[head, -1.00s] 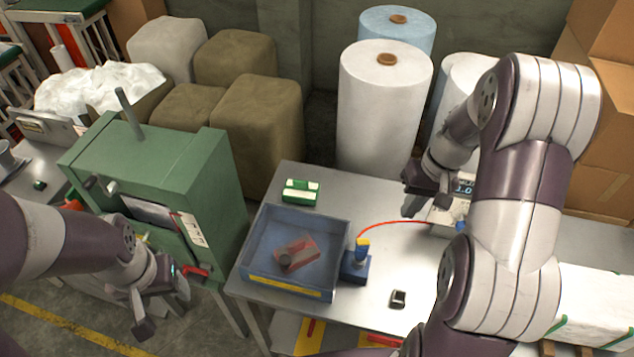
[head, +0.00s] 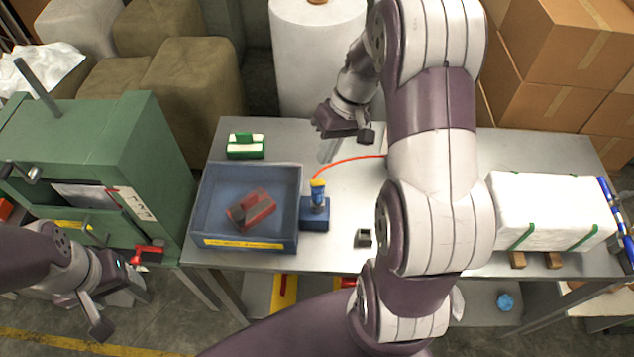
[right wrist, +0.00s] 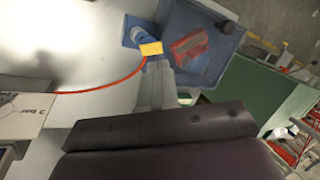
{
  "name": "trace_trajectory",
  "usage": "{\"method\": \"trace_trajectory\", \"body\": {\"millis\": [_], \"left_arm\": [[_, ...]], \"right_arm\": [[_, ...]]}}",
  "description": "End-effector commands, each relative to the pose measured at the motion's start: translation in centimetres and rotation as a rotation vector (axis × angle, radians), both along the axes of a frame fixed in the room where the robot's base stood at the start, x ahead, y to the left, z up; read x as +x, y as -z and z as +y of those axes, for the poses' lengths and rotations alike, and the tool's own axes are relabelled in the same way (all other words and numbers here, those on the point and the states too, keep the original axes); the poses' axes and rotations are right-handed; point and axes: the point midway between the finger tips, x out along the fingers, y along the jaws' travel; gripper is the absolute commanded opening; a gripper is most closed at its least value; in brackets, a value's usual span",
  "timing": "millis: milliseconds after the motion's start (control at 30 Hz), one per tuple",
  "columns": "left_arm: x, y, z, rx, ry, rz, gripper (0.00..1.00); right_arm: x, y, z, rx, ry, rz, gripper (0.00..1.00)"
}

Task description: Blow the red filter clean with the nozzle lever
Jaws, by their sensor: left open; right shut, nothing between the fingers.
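The red filter (head: 262,208) with grey dust-like patches lies in a blue tray (head: 203,205) on the metal table; it also shows in the right wrist view (right wrist: 188,46). The blue nozzle stand (head: 316,214) with its yellow lever (head: 317,184) stands against the tray's right side. The lever also shows in the right wrist view (right wrist: 151,48). My right gripper (head: 328,150) is shut and empty, above the table behind the lever and apart from it in the head view. My left gripper (head: 118,295) is open and empty, low at the left, in front of the green machine.
A red hose (head: 345,161) runs from the nozzle to the right, behind my right arm. A green-and-white block (head: 246,145) lies behind the tray. A small dark item (head: 363,238) lies right of the nozzle. A white wrapped bundle (head: 550,205) occupies the table's right side.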

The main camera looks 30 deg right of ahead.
Motion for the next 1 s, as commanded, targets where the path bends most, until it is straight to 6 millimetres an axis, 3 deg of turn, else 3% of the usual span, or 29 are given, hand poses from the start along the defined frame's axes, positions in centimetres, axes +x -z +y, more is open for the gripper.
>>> {"method": "trace_trajectory", "body": {"millis": [200, 400, 1000], "left_arm": [[0.0, -1.6, 0.0, 0.000, 0.000, -0.001, 0.65], [0.0, -2.1, 0.0, 0.000, 0.000, -0.001, 0.65], [0.0, -2.2, 0.0, 0.000, 0.000, -0.001, 0.65]], "right_arm": [[-0.1, 3.5, 1.5, 0.001, 0.001, 0.003, 0.00], [0.0, 5.6, 2.2, 0.001, 0.001, 0.001, 0.00], [-0.1, 6.8, 2.7, -0.074, 0.000, 0.006, 0.00]]}}
